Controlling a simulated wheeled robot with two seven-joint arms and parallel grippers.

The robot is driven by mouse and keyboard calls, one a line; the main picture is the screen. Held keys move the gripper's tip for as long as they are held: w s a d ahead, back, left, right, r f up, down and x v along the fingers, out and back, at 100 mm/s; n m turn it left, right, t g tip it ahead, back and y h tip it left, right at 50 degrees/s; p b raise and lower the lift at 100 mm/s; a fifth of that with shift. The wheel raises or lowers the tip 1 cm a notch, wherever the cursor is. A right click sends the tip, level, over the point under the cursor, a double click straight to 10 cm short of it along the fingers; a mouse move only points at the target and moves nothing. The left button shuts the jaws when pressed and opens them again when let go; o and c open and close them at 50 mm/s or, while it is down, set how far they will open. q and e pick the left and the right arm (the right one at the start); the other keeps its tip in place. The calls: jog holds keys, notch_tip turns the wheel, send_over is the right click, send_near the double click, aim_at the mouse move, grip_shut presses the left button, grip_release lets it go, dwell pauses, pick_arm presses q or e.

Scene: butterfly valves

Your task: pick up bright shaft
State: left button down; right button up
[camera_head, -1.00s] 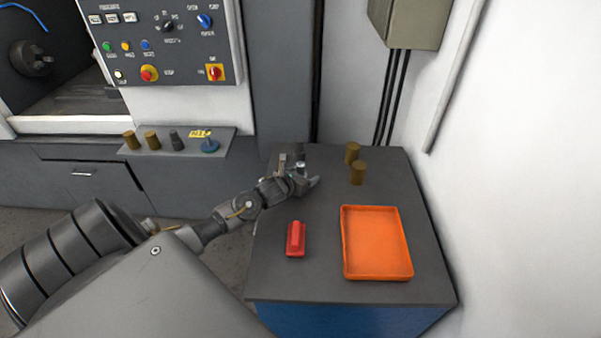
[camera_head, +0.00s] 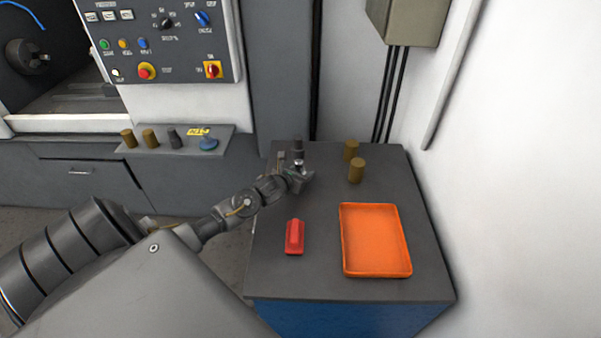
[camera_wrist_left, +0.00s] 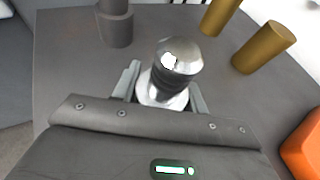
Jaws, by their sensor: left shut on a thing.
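In the head view the shaft (camera_head: 299,163) shows small at my left gripper (camera_head: 300,173), over the far left part of the table. Its lower end is hidden by the gripper, so I cannot tell whether it touches the table. My right gripper is not in view.
A dark grey shaft (camera_wrist_left: 115,25) stands just beyond the gripper. Two brass cylinders (camera_head: 356,170) (camera_head: 350,150) stand to the right. An orange tray (camera_head: 375,240) and a red object (camera_head: 294,237) lie nearer on the table (camera_head: 320,280). A wall bounds the right.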

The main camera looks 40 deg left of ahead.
pick_arm(q)
jog(key=shift+r, duration=0.25)
jog(key=shift+w+r, duration=0.1)
jog(key=shift+r, duration=0.5)
jog(key=s+a+r+b, duration=0.1)
jog(key=s+r+b, duration=0.3)
jog(key=s+r, duration=0.7)
jog(key=shift+s+a+r, duration=0.25)
jog(key=shift+s, duration=1.3)
